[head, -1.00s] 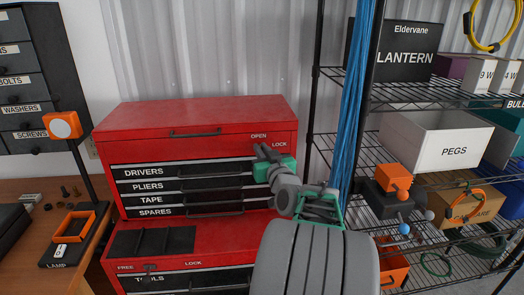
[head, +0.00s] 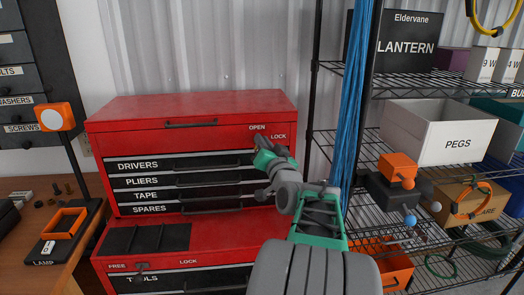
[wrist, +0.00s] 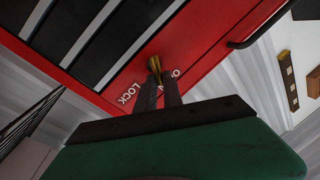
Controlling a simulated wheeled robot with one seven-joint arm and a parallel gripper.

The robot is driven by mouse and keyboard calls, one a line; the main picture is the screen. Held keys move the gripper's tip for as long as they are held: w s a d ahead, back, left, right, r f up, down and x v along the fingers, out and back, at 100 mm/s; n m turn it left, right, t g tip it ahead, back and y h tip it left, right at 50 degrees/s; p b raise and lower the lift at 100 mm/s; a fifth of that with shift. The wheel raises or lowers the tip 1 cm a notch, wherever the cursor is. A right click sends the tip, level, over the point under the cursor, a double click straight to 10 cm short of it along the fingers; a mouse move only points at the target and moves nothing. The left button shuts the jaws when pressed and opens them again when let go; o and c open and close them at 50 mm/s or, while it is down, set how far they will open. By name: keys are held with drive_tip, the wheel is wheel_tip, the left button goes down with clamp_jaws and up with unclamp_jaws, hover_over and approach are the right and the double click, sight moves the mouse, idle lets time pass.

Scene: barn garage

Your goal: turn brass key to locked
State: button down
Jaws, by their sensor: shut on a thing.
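The brass key (wrist: 154,64) shows in the wrist view at the red front of the upper tool chest (head: 205,107), by the OPEN and LOCK labels. My gripper (wrist: 159,88) is shut on the key, with both dark fingertips against it. In the head view my gripper (head: 262,143) is at the chest's upper right front, just below the OPEN and LOCK labels, and hides the key. The exact angle of the key against the two labels cannot be told.
Drawers (head: 185,168) labelled DRIVERS, PLIERS, TAPE and SPARES are closed left of my gripper. Below, a lower red chest has FREE and LOCK labels around a small latch (head: 142,267). A wire shelf (head: 375,150) and blue cables (head: 355,110) stand close on the right.

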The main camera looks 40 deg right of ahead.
drive_tip(key=m+h, duration=0.1)
drive_tip(key=m, duration=0.3)
drive_tip(key=f+m+h+b, duration=0.1)
drive_tip(key=m, duration=0.4)
drive_tip(key=f+m+h+b, duration=0.1)
drive_tip(key=m, duration=0.4)
drive_tip(key=shift+s+d+g, duration=0.1)
drive_tip(key=shift+d+g, duration=0.1)
drive_tip(key=shift+g, duration=0.1)
drive_tip(key=c, duration=1.5)
unclamp_jaws()
drive_tip(key=shift+r, duration=0.15)
drive_tip(key=b+v, duration=0.1)
drive_tip(key=v, duration=0.7)
drive_tip(key=shift+b, duration=0.4)
